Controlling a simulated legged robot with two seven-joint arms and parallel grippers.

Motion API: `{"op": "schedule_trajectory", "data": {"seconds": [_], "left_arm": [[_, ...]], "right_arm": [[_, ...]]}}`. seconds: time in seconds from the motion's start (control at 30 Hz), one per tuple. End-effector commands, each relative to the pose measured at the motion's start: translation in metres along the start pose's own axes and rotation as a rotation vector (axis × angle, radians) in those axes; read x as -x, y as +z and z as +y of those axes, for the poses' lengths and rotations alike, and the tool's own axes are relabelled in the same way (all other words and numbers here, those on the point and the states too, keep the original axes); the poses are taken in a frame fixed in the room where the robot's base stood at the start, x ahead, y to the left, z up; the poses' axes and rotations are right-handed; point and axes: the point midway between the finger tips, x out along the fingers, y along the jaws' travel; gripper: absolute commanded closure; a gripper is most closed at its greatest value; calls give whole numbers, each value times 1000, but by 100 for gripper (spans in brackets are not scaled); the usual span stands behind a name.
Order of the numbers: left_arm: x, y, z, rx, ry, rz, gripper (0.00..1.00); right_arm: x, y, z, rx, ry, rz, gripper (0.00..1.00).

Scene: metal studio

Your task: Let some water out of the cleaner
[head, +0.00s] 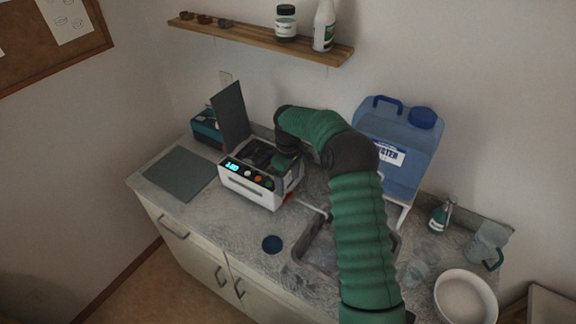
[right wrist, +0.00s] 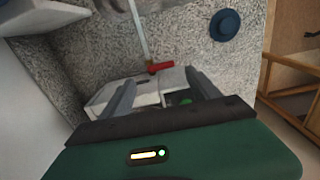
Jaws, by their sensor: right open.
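The cleaner (head: 246,188) is a white box on the counter with a lit blue display, coloured buttons and its dark lid (head: 230,112) standing open. A red valve handle (head: 288,198) is low on its right side, with a pale tube (head: 311,208) leading off toward the sink. In the right wrist view the red handle (right wrist: 160,67) and the tube (right wrist: 138,30) lie beyond my fingers. My right gripper (head: 284,160) is over the right rear of the cleaner, its fingertips hard to make out there. It is open and empty in the wrist view (right wrist: 162,92). My left gripper is out of view.
A blue water jug (head: 402,145) stands behind my right arm. The sink (head: 318,248) is partly hidden by the arm. A blue cap (head: 272,244), a white bowl (head: 466,297), a glass pitcher (head: 487,243) and a green bottle (head: 440,215) stand around. A grey mat (head: 180,173) lies left.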

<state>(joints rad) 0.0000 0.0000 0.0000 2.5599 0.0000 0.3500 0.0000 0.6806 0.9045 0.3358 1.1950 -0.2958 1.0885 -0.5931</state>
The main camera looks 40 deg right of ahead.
Motion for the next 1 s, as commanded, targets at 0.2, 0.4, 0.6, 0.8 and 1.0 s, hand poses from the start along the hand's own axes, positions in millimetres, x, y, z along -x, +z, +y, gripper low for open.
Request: {"op": "schedule_trajectory", "data": {"seconds": [0.2,0.4,0.6,0.8,1.0], "left_arm": [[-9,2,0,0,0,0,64],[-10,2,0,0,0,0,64],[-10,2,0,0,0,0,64],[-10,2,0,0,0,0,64],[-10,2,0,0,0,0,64]], "right_arm": [[63,0,3,-1,3,2,29],[100,0,3,0,-1,-1,29],[107,0,2,1,-3,-2,29],[107,0,2,0,-3,-2,29],[106,-3,-5,5,1,-2,29]]}}
